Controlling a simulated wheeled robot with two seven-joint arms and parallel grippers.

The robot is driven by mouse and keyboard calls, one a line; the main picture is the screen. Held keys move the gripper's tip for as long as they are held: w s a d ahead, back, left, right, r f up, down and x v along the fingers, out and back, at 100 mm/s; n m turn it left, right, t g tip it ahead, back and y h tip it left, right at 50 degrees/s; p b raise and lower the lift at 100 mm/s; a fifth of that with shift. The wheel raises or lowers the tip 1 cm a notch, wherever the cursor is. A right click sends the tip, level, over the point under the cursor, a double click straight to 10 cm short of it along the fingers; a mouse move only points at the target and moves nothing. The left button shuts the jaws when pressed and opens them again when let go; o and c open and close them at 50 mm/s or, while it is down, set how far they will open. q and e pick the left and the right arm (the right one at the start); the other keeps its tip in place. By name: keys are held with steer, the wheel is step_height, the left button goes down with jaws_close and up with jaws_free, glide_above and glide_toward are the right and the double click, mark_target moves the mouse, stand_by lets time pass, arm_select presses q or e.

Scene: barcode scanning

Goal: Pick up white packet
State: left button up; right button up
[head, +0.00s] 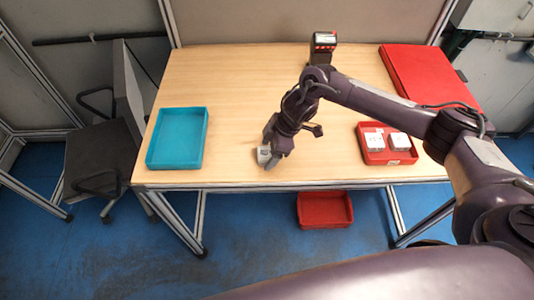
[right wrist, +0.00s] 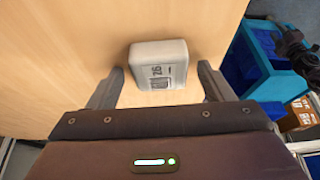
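A white packet (head: 263,156) with dark print stands on the wooden table near its front edge, between the teal tray and the small red tray. My right gripper (head: 272,158) is down at the packet and partly covers it in the head view. In the right wrist view, the two fingers of my right gripper (right wrist: 160,88) are spread apart. The packet (right wrist: 158,66) lies between and slightly beyond the fingertips, with a gap on both sides. My left gripper is not in view.
A teal tray (head: 178,164) stands at the left. A red tray (head: 402,157) with two white packets (head: 398,140) sits at the right. A black and red scanner (head: 322,42) stands at the back. A red flat box (head: 430,78) lies back right. The table's middle is clear.

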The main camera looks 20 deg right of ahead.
steer(key=c, duration=1)
steer(key=shift+r, duration=0.1)
steer(key=shift+c, duration=0.2)
